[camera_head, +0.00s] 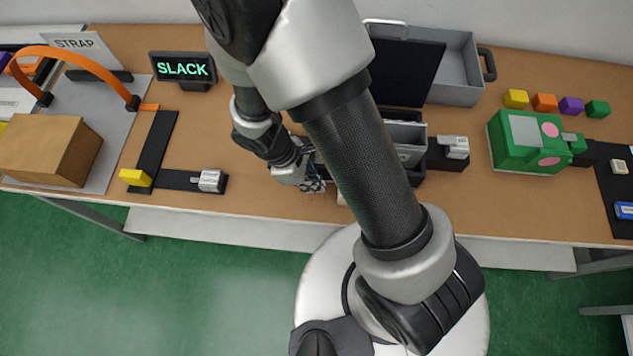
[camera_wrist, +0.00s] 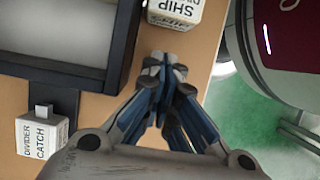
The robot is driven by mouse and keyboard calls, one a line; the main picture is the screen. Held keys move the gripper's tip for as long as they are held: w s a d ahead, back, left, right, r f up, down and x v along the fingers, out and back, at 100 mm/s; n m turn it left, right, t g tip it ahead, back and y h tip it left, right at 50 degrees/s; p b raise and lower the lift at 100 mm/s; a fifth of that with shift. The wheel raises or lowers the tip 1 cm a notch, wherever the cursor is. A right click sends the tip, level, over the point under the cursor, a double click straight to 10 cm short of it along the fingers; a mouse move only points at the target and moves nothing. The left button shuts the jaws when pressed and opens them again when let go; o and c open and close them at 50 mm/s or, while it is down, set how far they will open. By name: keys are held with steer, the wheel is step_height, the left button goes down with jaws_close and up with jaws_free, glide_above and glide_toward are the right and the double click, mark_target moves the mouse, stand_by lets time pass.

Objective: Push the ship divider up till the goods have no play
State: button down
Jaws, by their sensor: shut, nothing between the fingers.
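The ship divider's white labelled block (camera_wrist: 174,12) is at the top of the wrist view, cut by the frame edge; its second label line is hard to read. It is beside a dark-framed tray (camera_wrist: 122,50) with a grey inside. My gripper (camera_wrist: 164,62) is shut and empty, its tips just below the block in the picture with a small gap. A white divider catch block (camera_wrist: 44,137) sits on a dark base at lower left. In the head view my gripper (camera_head: 313,182) is at the table's front edge; my arm hides most of the tray (camera_head: 408,133).
An open grey case (camera_head: 460,75) stands behind the tray. A green box (camera_head: 530,142) and several coloured cubes (camera_head: 544,102) are at right. A display reading SLACK (camera_head: 183,68), a brown carton (camera_head: 50,150) and an orange strap (camera_head: 85,62) are at left.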

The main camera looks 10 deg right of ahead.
steer(key=a+r+p, duration=0.1)
steer(key=w+a+r+p, duration=0.1)
steer(key=a+r, duration=0.1)
steer(key=shift+w+a+r, duration=0.1)
steer(key=shift+r, duration=0.2)
steer(key=v, duration=0.2)
steer(key=p+v, duration=0.1)
steer(key=v, duration=0.1)
steer(key=p+v, duration=0.1)
steer(key=shift+d+r, duration=0.25)
steer(key=shift+r, duration=0.3)
steer(key=d+r+m+t+y, duration=0.1)
steer(key=d+r+m, duration=0.1)
steer(key=r, duration=0.3)
steer(key=s+d+r+m+t+y, duration=0.1)
steer(key=d+r+m, duration=0.15)
steer(key=r, duration=0.35)
steer(key=d+r+m+y, duration=0.1)
steer(key=r+m, duration=0.2)
steer(key=r, duration=0.2)
steer(key=s+d+r+m+t+y, duration=0.1)
steer(key=s+d+r+m+t, duration=0.3)
steer(key=s+r+m, duration=0.2)
steer(key=v, duration=0.4)
steer(key=shift+s+d+f, duration=0.15)
steer(key=shift+s+d, duration=0.15)
steer(key=shift+d, duration=0.05)
steer(key=shift+m, duration=0.25)
